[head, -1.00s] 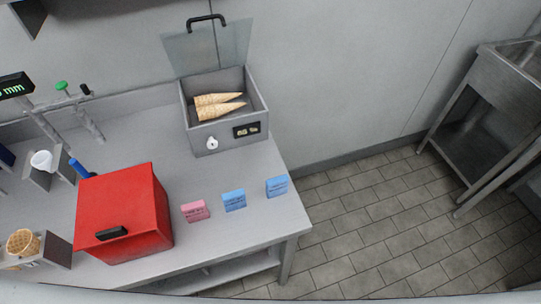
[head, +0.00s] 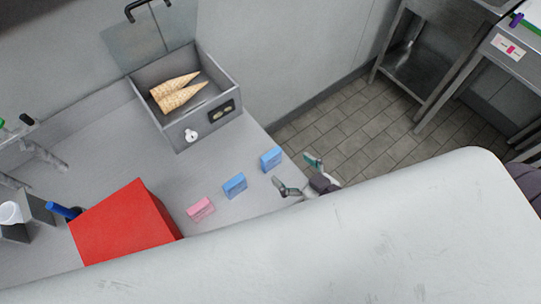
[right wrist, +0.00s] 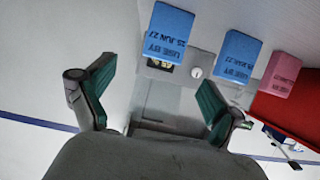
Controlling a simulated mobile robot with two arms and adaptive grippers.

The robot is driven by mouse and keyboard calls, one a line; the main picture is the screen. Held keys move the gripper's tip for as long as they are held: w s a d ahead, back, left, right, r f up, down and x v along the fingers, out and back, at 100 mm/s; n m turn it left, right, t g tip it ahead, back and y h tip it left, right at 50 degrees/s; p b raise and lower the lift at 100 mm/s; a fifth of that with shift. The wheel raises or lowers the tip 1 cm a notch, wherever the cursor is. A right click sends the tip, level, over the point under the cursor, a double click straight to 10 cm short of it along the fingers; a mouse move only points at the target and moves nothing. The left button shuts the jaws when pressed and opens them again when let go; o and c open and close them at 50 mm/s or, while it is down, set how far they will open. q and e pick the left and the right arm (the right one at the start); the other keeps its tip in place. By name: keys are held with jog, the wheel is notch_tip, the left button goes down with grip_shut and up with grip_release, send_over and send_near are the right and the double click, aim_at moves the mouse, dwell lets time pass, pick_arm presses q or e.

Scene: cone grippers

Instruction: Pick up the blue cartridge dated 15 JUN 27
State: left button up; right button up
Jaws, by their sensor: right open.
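Two blue cartridges stand on the counter, an outer one (head: 271,159) near the counter's right edge and a middle one (head: 235,186). In the right wrist view the outer one (right wrist: 168,30) carries upside-down print that looks like 25 JUN 27. The middle one (right wrist: 237,55) has a JUN 27 date whose day is too blurred to be sure of. My right gripper (head: 295,171) is open and empty, beside the outer cartridge and apart from it. In the right wrist view its fingers (right wrist: 157,88) are spread below that cartridge. My left gripper is not in view.
A pink cartridge (head: 201,208) stands left of the blue ones, near a red box (head: 124,225). A grey bin (head: 178,137) with two cones (head: 178,93) stands behind. My white arm covers the front of the counter. Tiled floor lies to the right.

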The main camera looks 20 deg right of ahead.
aim_at(274, 156)
jog(key=x, duration=0.3)
jog(key=shift+w, duration=0.1)
jog(key=shift+w+a+p, duration=0.1)
jog(key=shift+w+p, duration=0.15)
jog(key=shift+p, duration=0.1)
jog(key=x, duration=0.2)
jog(key=p+x, duration=0.1)
jog(key=x, duration=0.1)
jog(key=shift+w+a, duration=0.3)
jog(key=shift+a, duration=0.05)
jog(key=shift+s, duration=0.15)
jog(key=shift+c, duration=1.1)
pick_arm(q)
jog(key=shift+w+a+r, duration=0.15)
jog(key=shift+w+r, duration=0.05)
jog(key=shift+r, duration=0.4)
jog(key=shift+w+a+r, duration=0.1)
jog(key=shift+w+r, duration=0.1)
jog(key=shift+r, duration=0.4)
pick_arm(e)
jog(key=c, duration=1.1)
